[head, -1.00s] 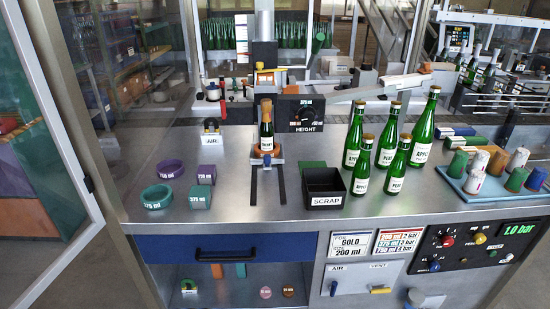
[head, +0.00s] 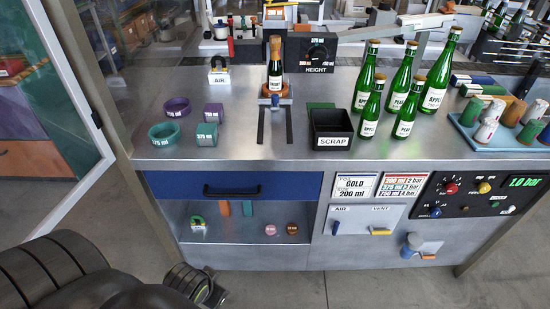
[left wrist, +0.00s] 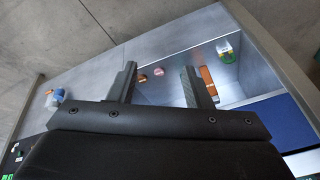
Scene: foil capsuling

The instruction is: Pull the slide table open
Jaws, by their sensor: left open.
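The slide table (head: 275,101) is a small orange and grey carriage with a blue front piece, at the rear ends of two dark rails (head: 261,128) on the bench top. My left gripper (head: 207,287) is low at the bottom left of the head view, in front of the cabinet and well away from the slide table. In the left wrist view its two fingers (left wrist: 159,70) are apart with nothing between them. My right gripper is not in view.
A black scrap bin (head: 331,129) and several tall green bottles (head: 404,115) stand right of the rails. Green (head: 165,134) and purple (head: 177,107) rings lie left. Below are a blue drawer (head: 232,187), an open shelf (head: 245,230) and a control panel (head: 470,195).

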